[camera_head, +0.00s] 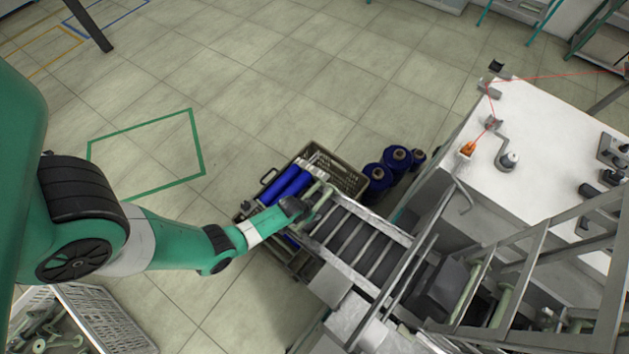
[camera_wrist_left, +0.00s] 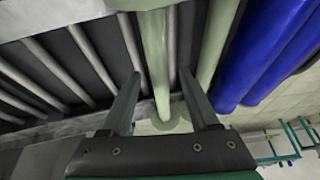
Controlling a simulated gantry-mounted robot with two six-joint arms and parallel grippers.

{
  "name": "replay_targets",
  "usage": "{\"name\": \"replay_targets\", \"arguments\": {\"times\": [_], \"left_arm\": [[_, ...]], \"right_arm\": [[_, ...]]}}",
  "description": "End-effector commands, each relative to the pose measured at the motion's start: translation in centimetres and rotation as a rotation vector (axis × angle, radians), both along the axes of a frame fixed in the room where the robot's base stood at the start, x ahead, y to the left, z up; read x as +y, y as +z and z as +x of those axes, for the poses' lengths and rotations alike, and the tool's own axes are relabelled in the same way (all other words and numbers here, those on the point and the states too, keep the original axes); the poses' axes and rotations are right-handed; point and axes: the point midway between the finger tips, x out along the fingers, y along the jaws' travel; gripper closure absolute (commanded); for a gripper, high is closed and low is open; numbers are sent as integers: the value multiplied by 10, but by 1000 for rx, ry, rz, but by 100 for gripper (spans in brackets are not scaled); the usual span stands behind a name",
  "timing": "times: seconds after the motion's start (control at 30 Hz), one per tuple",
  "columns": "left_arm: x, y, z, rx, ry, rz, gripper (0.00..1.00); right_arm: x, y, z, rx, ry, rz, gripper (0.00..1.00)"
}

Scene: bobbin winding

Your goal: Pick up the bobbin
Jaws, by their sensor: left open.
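A pale green bobbin (camera_wrist_left: 154,45) lies between the two fingers of my left gripper (camera_wrist_left: 160,78) in the left wrist view. The fingers stand apart on either side of it, with gaps visible, so it is not clamped. A second pale green bobbin (camera_wrist_left: 214,50) lies just right of the right finger. In the head view my left gripper (camera_head: 306,211) is at the upper left end of the slatted rack (camera_head: 372,225), and a pale green bobbin (camera_head: 322,200) shows beside it. The arm hides part of this spot. My right gripper is not in view.
Blue-wound bobbins (camera_head: 292,184) lie in a crate (camera_head: 345,175) beside the rack end. Blue spools (camera_head: 397,159) stand on the floor behind. A white machine (camera_head: 545,135) fills the right. A light crate (camera_head: 110,315) of green parts sits lower left. Open floor lies at upper left.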

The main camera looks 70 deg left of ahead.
Motion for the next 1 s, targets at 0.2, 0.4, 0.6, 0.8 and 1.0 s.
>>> {"name": "replay_targets", "arguments": {"times": [0.2,0.4,0.6,0.8,1.0], "left_arm": [[0,1,0,0,0,0,46],[0,1,0,0,-1,0,82],[0,1,0,0,-1,0,100],[0,1,0,-1,-1,1,100],[0,7,0,-1,-1,1,100]], "right_arm": [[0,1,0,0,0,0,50],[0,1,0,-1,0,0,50],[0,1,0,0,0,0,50],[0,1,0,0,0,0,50],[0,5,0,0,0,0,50]]}}
